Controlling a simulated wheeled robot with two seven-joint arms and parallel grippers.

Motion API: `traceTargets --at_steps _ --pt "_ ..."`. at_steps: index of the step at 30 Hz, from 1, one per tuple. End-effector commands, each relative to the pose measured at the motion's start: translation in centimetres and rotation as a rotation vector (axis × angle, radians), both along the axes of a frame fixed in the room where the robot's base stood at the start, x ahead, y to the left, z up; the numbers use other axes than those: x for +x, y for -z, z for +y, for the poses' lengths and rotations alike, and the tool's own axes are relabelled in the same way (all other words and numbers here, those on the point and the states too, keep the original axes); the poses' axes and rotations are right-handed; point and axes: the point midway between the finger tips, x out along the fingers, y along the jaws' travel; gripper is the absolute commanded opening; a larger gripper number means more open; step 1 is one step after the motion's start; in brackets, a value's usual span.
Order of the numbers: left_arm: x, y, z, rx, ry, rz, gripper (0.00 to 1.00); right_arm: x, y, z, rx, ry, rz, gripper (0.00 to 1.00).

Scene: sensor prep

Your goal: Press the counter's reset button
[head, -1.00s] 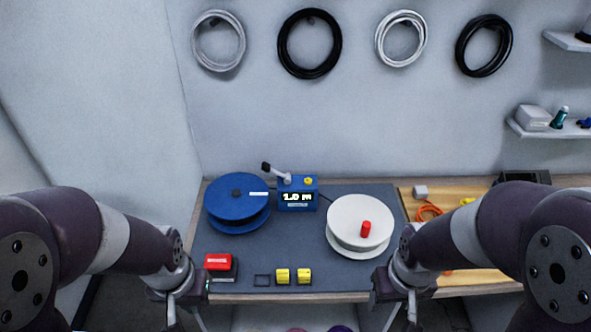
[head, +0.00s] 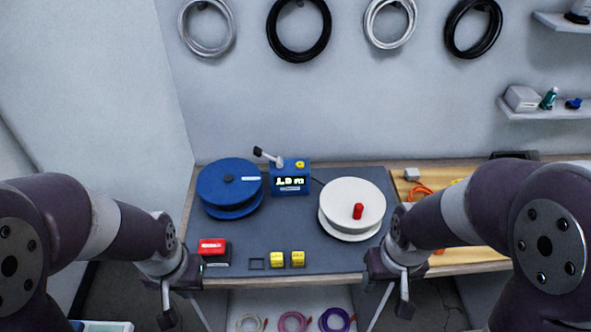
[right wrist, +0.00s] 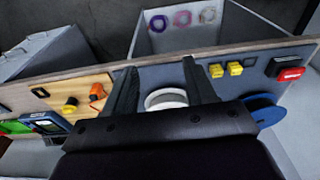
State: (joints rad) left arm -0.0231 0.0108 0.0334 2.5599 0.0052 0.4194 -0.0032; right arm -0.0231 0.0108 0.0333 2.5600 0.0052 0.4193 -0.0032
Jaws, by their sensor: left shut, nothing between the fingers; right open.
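The counter (head: 290,180) is a small blue box with a lit display, standing at the back of the grey mat between two reels. A yellow button (head: 300,164) sits on its top, and a lever with a black knob stands at its left. My left gripper (head: 178,312) is shut and empty at the table's front left edge, well short of the counter. My right gripper (head: 389,312) hangs at the front edge, right of the mat's middle; in the right wrist view its fingers (right wrist: 160,85) are apart with nothing between them. The counter is not visible in that view.
A blue reel (head: 215,183) stands left of the counter and a white reel (head: 340,200) with a red knob stands right. A red-topped block (head: 212,248) and two yellow blocks (head: 287,260) lie along the front. The mat's middle is clear.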

Motion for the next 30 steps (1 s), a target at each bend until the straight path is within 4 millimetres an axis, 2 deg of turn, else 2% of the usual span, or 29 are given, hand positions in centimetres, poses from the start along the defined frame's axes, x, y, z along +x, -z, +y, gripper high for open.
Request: traceTargets --at_steps 13,14,18,19,30 --pt "0.00 0.00 0.00 0.000 0.000 0.000 0.00 0.00 0.00 0.00 0.000 0.000 0.000 0.55" --pt "0.00 0.00 0.00 0.000 0.000 0.000 0.00 0.00 0.00 0.00 0.000 0.000 0.000 0.52" --pt "0.00 0.00 0.00 0.000 0.000 0.000 0.00 0.00 0.00 0.00 0.000 0.000 0.000 0.07" --pt "0.00 0.00 0.00 0.000 0.000 0.000 0.00 0.00 0.00 0.00 0.000 0.000 0.000 0.00" --pt "0.00 0.00 0.00 0.000 0.000 0.000 0.00 0.00 0.00 0.00 0.000 0.000 0.000 0.00"
